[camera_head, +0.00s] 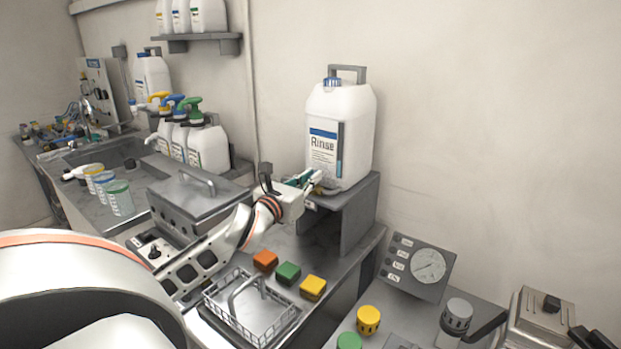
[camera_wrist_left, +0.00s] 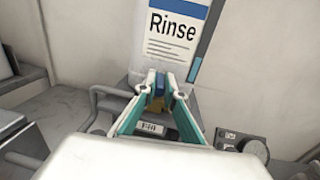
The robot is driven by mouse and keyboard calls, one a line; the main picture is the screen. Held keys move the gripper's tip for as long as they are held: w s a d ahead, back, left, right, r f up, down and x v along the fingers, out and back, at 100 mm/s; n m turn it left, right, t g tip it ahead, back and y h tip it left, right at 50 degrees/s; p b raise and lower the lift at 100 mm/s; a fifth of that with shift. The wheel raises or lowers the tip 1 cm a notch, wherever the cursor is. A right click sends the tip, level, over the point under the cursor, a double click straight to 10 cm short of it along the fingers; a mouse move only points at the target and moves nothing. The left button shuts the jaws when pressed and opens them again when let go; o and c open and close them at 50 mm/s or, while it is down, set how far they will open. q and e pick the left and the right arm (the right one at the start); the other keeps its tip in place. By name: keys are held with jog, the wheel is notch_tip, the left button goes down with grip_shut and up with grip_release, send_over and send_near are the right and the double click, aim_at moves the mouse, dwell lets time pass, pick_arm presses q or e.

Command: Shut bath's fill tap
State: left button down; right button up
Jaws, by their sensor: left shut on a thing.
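The white Rinse jug (camera_head: 341,130) stands on a grey raised stand (camera_head: 357,212) against the wall. My left gripper (camera_head: 312,181) reaches to the jug's lower front. In the left wrist view its green-lined fingers (camera_wrist_left: 160,93) converge below the Rinse label, shut on a small part with yellow and blue on it (camera_wrist_left: 158,100). This looks like the fill tap's handle; the fingers hide most of it, so its setting cannot be read. The bath, a grey lidded box (camera_head: 195,195), is left of my gripper. My right gripper is not in view.
A wire basket (camera_head: 250,308) and orange, green and yellow blocks (camera_head: 288,273) are on the bench below my left arm. A gauge panel (camera_head: 418,267) stands to the right. Spray bottles (camera_head: 205,147) and beakers (camera_head: 118,197) stand at the left.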

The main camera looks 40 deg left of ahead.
pick_arm(q)
jog(key=c, duration=2.4)
grip_release()
jog(key=shift+w, duration=0.1)
jog(key=v, duration=1.2)
